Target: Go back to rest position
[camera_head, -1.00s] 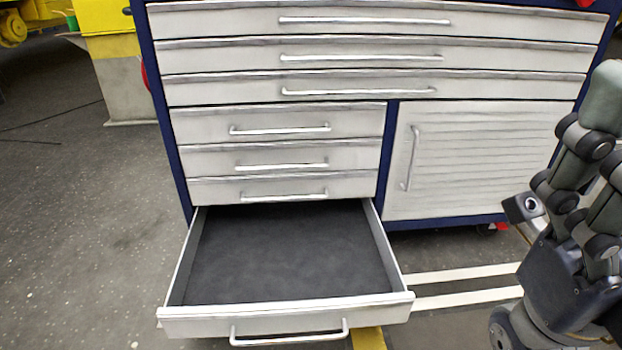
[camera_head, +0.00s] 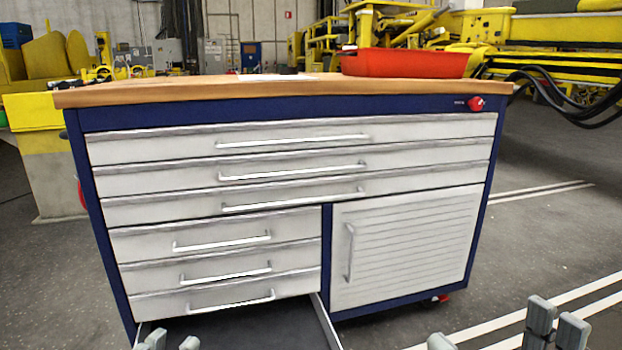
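The tool cabinet (camera_head: 410,245), blue-framed with white fronts and a wooden top, stands ahead. Its bottom drawer (camera_head: 325,320) is pulled open; only the rear part of its dark inside and its right wall show, and its front is out of view. Grey fingertips of my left gripper (camera_head: 172,342) rise at the bottom edge, at the drawer's left; most of it is cut off, so its opening cannot be judged. My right gripper (camera_head: 492,333) shows at the bottom right, with its fingertips wide apart and nothing visible between them.
A red bin (camera_head: 405,63) and white papers (camera_head: 278,77) lie on the wooden top (camera_head: 190,88). The other drawers and the ribbed door look closed. Yellow machinery and hanging black cables stand behind at right. Floor with white lines (camera_head: 530,305) is clear at right.

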